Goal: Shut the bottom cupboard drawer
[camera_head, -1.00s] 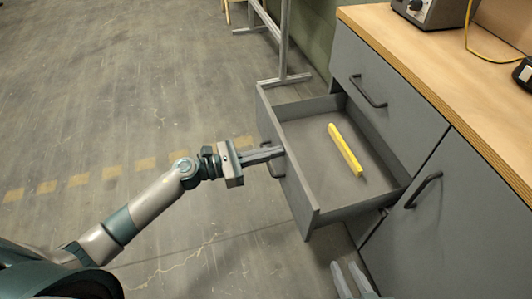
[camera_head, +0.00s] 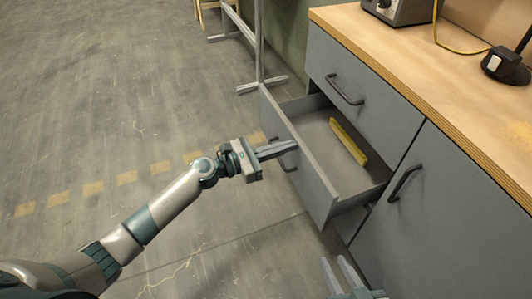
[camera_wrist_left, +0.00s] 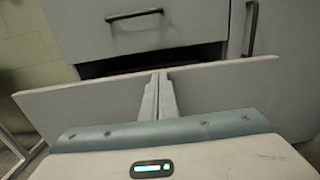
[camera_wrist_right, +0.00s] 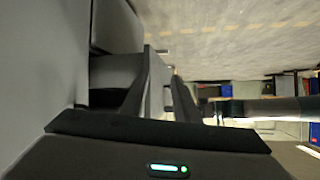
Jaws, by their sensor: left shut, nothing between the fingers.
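The grey bottom cupboard drawer (camera_head: 313,182) stands partly open, with a yellow bar (camera_head: 348,142) lying inside it. My left gripper (camera_head: 294,147) is shut and empty, with its fingertips at the outer face of the drawer front, beside its handle. In the left wrist view, its closed fingers (camera_wrist_left: 158,80) reach the drawer front (camera_wrist_left: 215,88); a dark gap shows between the front and the cupboard. My right gripper (camera_head: 335,268) is at the bottom of the head view, its fingers apart and empty. The right wrist view shows a gap between those fingers (camera_wrist_right: 166,75).
A closed upper drawer (camera_head: 355,85) and a closed cupboard door (camera_head: 430,200) sit under the wooden worktop (camera_head: 400,75). A metal stand (camera_head: 262,82) is on the floor beyond the drawer. The floor at left is open.

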